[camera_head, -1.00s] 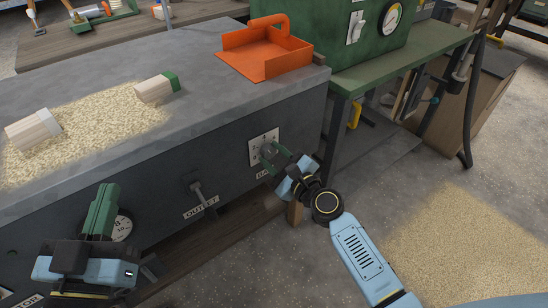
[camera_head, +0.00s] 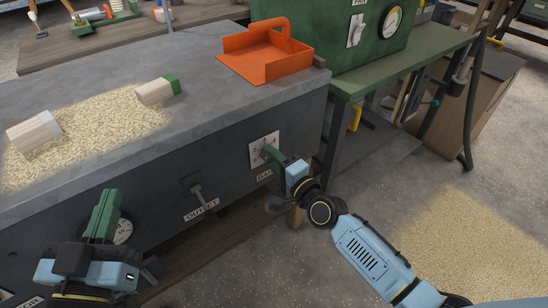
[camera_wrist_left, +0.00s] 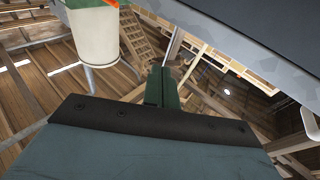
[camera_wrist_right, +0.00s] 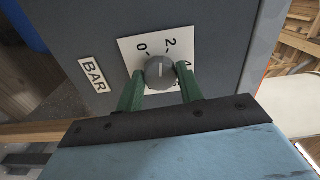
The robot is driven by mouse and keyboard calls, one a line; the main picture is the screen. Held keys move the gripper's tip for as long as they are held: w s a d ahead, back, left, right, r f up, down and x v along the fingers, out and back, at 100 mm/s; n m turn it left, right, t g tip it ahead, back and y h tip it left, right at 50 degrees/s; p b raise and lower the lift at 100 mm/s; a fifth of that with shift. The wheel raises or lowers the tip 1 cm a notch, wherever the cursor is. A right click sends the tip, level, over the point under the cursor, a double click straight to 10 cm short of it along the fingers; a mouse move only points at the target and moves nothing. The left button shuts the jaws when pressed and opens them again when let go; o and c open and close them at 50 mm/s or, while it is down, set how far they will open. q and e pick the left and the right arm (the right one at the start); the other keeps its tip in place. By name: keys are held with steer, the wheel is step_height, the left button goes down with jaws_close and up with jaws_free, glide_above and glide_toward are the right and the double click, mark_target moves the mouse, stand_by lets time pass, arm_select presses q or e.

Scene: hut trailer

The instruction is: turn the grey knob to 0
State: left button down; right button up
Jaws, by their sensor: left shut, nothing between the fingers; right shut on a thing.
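The grey knob (camera_wrist_right: 160,71) sits on a white dial plate (camera_wrist_right: 130,52) marked 0, 2 and 4, beside a BAR label (camera_wrist_right: 93,74). Its pale mark points upward in the right wrist view, roughly between 0 and 2. My right gripper (camera_wrist_right: 161,78) is shut on the knob, one green finger on each side. In the head view, the right gripper (camera_head: 270,153) is at the plate (camera_head: 257,146) on the bench front and hides most of the knob. My left gripper (camera_head: 107,192) is shut and empty, in front of a round gauge (camera_head: 123,231).
An OUTLET lever (camera_head: 198,193) projects from the bench front between my grippers. An orange dustpan (camera_head: 262,60) and two pale blocks with sawdust (camera_head: 100,128) lie on the bench top (camera_head: 200,95). A green table (camera_head: 400,65) stands at right.

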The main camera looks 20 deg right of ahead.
arm_select(q)
steer(key=s+a+f+g+y+p, duration=0.2)
steer(key=f+g, duration=0.3)
steer(key=f, duration=0.2)
steer(key=s+a+f+g+y+p, duration=0.1)
steer(key=s+a+f+g, duration=0.1)
steer(key=f+g, duration=0.3)
steer(key=shift+s+a+f+n+y+p, duration=0.35)
steer(key=shift+s+f, duration=0.35)
steer(key=shift+f, duration=0.45)
arm_select(e)
steer(key=shift+n, duration=4.2)
arm_select(q)
steer(key=shift+d, duration=0.1)
arm_select(e)
steer(key=o, duration=1)
steer(key=shift+s+d+f, duration=0.1)
arm_select(q)
steer(key=s+a+f+g+y+p, duration=0.2)
steer(key=s+a+f+g, duration=0.1)
steer(key=s+g, duration=0.4)
step_height(320, 180, down, 6)
steer(key=a+p, duration=0.1)
steer(key=p, duration=0.1)
steer(key=shift+a+t, duration=0.25)
steer(key=shift+t, duration=0.15)
arm_select(e)
steer(key=v, duration=1.3)
